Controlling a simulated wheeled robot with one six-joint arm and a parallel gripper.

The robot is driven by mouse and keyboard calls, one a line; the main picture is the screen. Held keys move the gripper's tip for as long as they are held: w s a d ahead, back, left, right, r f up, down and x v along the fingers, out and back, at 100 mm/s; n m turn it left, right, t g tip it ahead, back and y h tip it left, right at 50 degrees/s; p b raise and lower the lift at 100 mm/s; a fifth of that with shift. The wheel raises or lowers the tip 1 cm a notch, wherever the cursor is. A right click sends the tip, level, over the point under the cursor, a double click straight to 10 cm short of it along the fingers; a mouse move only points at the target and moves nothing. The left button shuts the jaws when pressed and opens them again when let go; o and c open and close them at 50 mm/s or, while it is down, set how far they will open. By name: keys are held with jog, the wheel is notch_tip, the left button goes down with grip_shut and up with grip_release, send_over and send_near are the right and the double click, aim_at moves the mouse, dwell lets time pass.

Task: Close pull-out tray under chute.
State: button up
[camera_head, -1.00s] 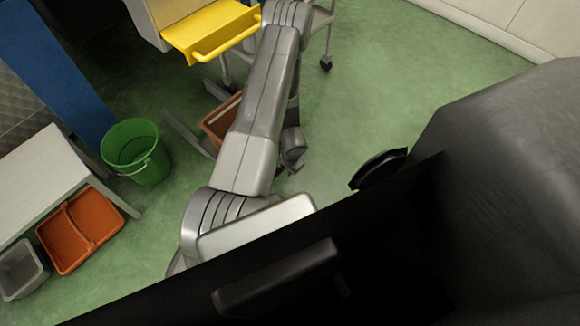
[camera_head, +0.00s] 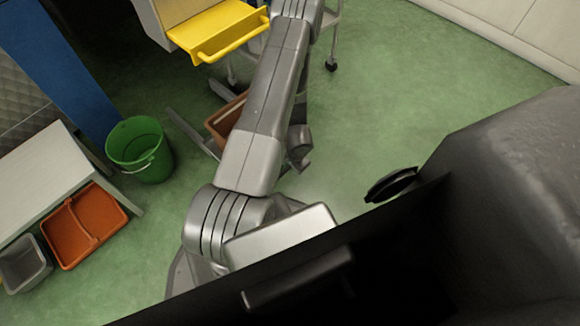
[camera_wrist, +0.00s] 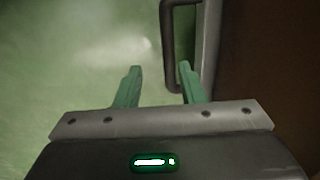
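The yellow pull-out tray (camera_head: 205,27) is at the top of the head view. It sticks out from a pale cabinet (camera_head: 150,18), with a yellow bar handle (camera_head: 236,38) along its front. The arm passes close to the right end of the tray in the picture; I cannot tell if they touch. The tray cannot be made out in the wrist view. The chute is not clearly seen.
A green bucket (camera_head: 139,150), an orange bin (camera_head: 85,222) and a grey bin (camera_head: 22,266) stand at left. A brown crate (camera_head: 222,122) is partly behind the arm. A dark handle (camera_wrist: 168,50) and brown surface (camera_wrist: 265,65) are right in the wrist view. Floor right is clear.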

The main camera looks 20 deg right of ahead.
notch_tip(320, 180, up, 13)
jog(key=s+p, duration=0.2)
jog(key=p, duration=0.3)
jog(key=shift+d+f, duration=0.15)
jog(key=shift+d, duration=0.3)
dwell(0.5)
jog(key=shift+s+f, duration=0.1)
dwell(0.4)
